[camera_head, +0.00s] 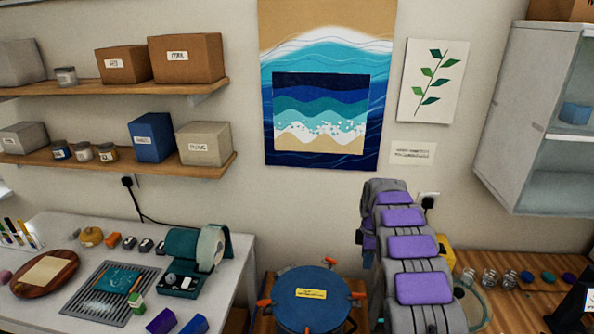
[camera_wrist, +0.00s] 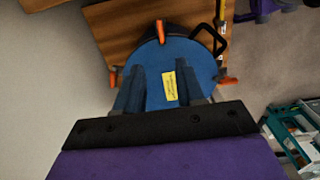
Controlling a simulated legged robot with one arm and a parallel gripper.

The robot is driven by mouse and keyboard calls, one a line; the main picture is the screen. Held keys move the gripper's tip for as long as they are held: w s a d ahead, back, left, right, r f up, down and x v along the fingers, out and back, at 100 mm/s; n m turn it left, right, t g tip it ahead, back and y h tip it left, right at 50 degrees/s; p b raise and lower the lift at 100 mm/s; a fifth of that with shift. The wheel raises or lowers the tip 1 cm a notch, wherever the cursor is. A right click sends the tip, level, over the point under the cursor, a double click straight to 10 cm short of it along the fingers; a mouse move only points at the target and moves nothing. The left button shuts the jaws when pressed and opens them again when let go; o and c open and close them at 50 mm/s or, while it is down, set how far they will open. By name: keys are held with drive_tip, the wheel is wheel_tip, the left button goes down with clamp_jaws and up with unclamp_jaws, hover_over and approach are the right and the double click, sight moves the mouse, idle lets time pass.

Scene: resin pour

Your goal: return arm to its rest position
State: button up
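My arm, grey with purple pads, rises from the bottom of the head view right of centre and bends over at its top. My gripper (camera_wrist: 160,66) shows in the wrist view with its two dark blue fingers apart and nothing between them. It points at a round pot with a blue lid (camera_wrist: 157,98), a yellow label and orange clamps. The gap between fingers and lid is hard to judge. In the head view the blue-lidded pot (camera_head: 310,310) stands left of my arm. My fingers cannot be made out in that view.
A white table (camera_head: 60,222) at left holds a rack, a wooden board and a green tape dispenser (camera_head: 196,248). Shelves (camera_head: 130,158) with boxes hang above it. A grey cabinet (camera_head: 520,110) is at upper right. A wooden worktop (camera_head: 520,262) with small jars lies right of my arm.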

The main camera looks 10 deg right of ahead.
drive_tip(key=s+a+r+m+b, duration=0.1)
drive_tip(key=s+a+r+m, duration=0.25)
drive_tip(key=s, duration=0.35)
drive_tip(key=s+a+r+m+g+b, duration=0.1)
drive_tip(key=s+a+r+m+b, duration=0.15)
drive_tip(key=s+r, duration=0.35)
drive_tip(key=s+a+r+m+b, duration=0.1)
drive_tip(key=s+a+r+m, duration=0.2)
drive_tip(key=s, duration=0.5)
drive_tip(key=s+a+f+m+b, duration=0.1)
drive_tip(key=s+a+m, duration=0.1)
drive_tip(key=s, duration=0.8)
drive_tip(key=s+a+f+m+b, duration=0.1)
drive_tip(key=s+a+f+m, duration=0.1)
drive_tip(key=s+a, duration=0.3)
drive_tip(key=s+a+f+m+b, duration=0.1)
drive_tip(key=s+a, duration=0.3)
drive_tip(key=s, duration=1)
drive_tip(key=shift+s+f+m+g+b, duration=0.3)
drive_tip(key=shift+f+m+g+b, duration=0.1)
drive_tip(key=shift+f, duration=0.1)
